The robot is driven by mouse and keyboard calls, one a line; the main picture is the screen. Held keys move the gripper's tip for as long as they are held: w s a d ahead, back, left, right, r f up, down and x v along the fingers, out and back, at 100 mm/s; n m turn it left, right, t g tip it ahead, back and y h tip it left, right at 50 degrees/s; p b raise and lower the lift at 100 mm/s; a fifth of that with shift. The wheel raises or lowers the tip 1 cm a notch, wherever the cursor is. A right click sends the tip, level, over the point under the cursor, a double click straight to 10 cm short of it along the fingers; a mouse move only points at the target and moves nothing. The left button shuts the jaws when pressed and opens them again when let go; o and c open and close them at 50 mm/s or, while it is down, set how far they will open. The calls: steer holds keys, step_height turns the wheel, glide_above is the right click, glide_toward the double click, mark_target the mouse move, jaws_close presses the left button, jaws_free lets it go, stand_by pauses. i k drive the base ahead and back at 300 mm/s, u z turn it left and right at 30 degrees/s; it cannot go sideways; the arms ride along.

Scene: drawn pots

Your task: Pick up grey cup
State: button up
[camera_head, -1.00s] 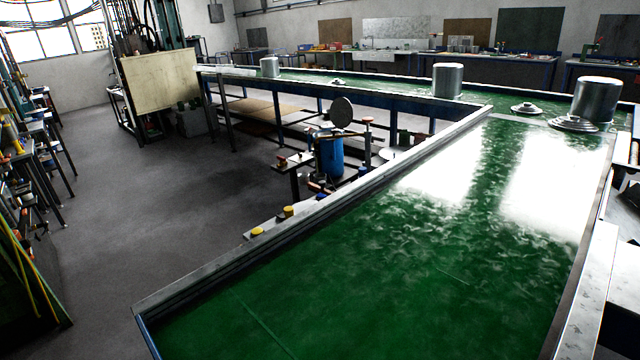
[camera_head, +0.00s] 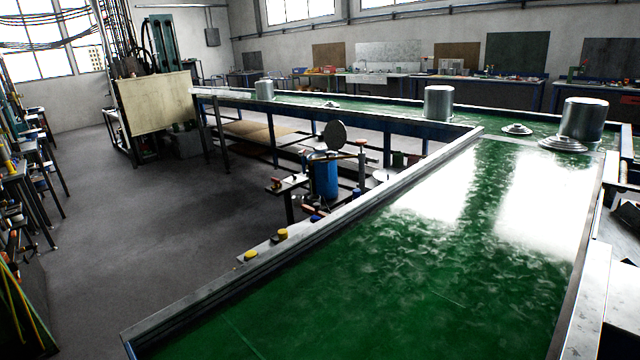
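Three grey metal cylinders, like cups or pots, stand upright on the green-topped bench. The largest grey cup (camera_head: 582,121) is at the right, close to a lid. A middle grey cup (camera_head: 438,103) stands near the bench corner. A smaller grey cup (camera_head: 264,89) is farther off at the left on the far run. I cannot tell which one the task names. My gripper is not in view.
Round metal lids lie on the bench: one (camera_head: 563,144) by the large cup, one (camera_head: 517,129) left of it, a small one far off. The near green bench top (camera_head: 380,290) is bare, with raised edges. Open floor (camera_head: 150,230) lies left, beside a blue cylinder (camera_head: 325,178).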

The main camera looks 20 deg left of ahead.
mark_target(314, 198)
steer(key=u, duration=0.65)
steer(key=k, duration=0.8)
steer(key=u, duration=0.85)
steer(key=k, duration=0.5)
steer(key=u, duration=0.45)
steer(key=i, duration=2.3)
steer(key=z, duration=0.3)
steer(key=i, duration=1.35)
steer(key=z, duration=0.35)
steer(key=i, duration=1.35)
steer(key=z, duration=0.25)
